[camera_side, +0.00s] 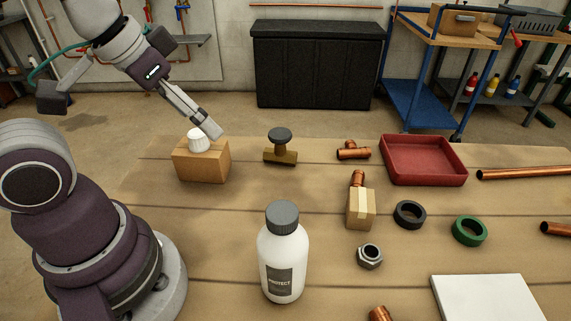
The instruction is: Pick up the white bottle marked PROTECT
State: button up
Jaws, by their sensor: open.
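The white bottle marked PROTECT (283,252) stands upright on the wooden table, near the front middle. It has a dark grey ribbed cap (282,217) and a dark label with the word PROTECT. My gripper (216,134) is open and empty, up and to the left of the bottle at the back of the table. Its fingertips are close to a small white ribbed cap-like piece on a cardboard box, apart from the bottle. From this view I cannot tell whether they touch that white piece.
The cardboard box (202,163) bears the white piece (198,140). A brass valve (280,150), a small box (361,210), a nut (370,256), black ring (409,214), green ring (469,231), red tray (423,178) and white slab (487,298) lie around.

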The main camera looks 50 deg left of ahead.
jog(key=w+d+r+m+g, duration=0.2)
jog(key=d+m, duration=0.3)
jog(key=m, duration=0.3)
jog(key=m+g, duration=0.4)
jog(key=m, duration=0.7)
send_over(282, 212)
jog(key=shift+a+r, duration=0.15)
jog(key=shift+r, duration=0.3)
notch_tip(282, 212, down, 10)
grip_shut()
